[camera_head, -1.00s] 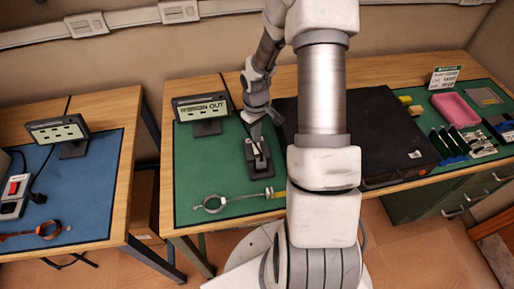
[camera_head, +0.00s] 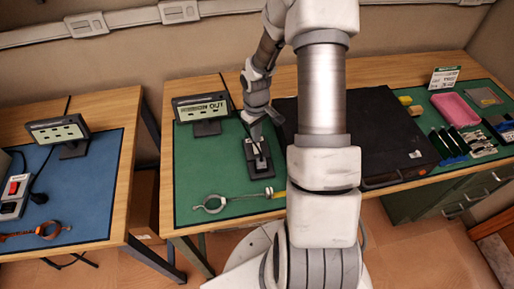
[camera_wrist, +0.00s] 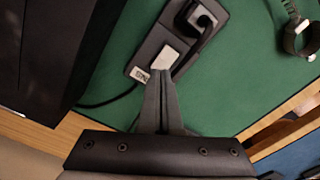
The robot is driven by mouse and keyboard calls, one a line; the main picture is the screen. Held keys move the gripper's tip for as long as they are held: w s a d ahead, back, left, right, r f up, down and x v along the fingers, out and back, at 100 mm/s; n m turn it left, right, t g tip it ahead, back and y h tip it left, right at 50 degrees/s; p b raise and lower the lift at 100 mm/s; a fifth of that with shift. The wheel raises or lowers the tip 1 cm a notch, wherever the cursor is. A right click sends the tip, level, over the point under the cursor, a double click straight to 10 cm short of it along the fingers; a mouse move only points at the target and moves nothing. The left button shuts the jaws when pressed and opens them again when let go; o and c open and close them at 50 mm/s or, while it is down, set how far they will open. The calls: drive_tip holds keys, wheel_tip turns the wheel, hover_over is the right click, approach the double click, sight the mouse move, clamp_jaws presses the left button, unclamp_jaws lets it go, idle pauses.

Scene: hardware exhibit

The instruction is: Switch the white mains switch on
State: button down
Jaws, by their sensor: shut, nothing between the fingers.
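The white mains switch (camera_wrist: 166,57) is a small pale rocker on a dark socket block (camera_wrist: 147,53) lying on the green mat. A black plug (camera_wrist: 203,20) sits in the block beside it. My gripper (camera_wrist: 161,73) is shut and empty, with its fingertips at the near edge of the switch. I cannot tell whether they touch it or are just above. In the head view the block (camera_head: 262,168) lies under my gripper (camera_head: 256,140), and the switch is too small to make out there.
A ring-ended tool (camera_head: 215,203) lies in front, and a large black case (camera_head: 375,130) is to the right. A second table holds a grey box with a red switch (camera_head: 14,187).

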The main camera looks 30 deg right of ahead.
drive_tip(key=shift+f+b, duration=0.75)
drive_tip(key=shift+f, duration=0.2)
idle(0.5)
drive_tip(key=shift+r, duration=0.1)
drive_tip(key=shift+r+p, duration=2.6)
drive_tip(key=shift+r, duration=0.85)
drive_tip(key=shift+r, duration=0.1)
drive_tip(key=s+a+r+m+t+h, duration=0.1)
drive_tip(key=s+a+r, duration=0.15)
drive_tip(key=r, duration=0.75)
drive_tip(key=s+a+r+t+h, duration=0.1)
drive_tip(key=s+a+r, duration=0.15)
drive_tip(key=r, duration=0.75)
drive_tip(key=s+a+r+m+t+y, duration=0.1)
drive_tip(key=s+a+r, duration=0.2)
drive_tip(key=s+r, duration=0.2)
drive_tip(key=s+a+r+t+y, duration=0.1)
drive_tip(key=s+a+r+t, duration=0.1)
drive_tip(key=s+a+r, duration=0.2)
drive_tip(key=s+r, duration=0.2)
drive_tip(key=s, duration=0.2)
drive_tip(key=shift+s+a+m+t, duration=0.25)
drive_tip(key=shift+s+m+t, duration=0.05)
drive_tip(key=shift+s+m, duration=0.1)
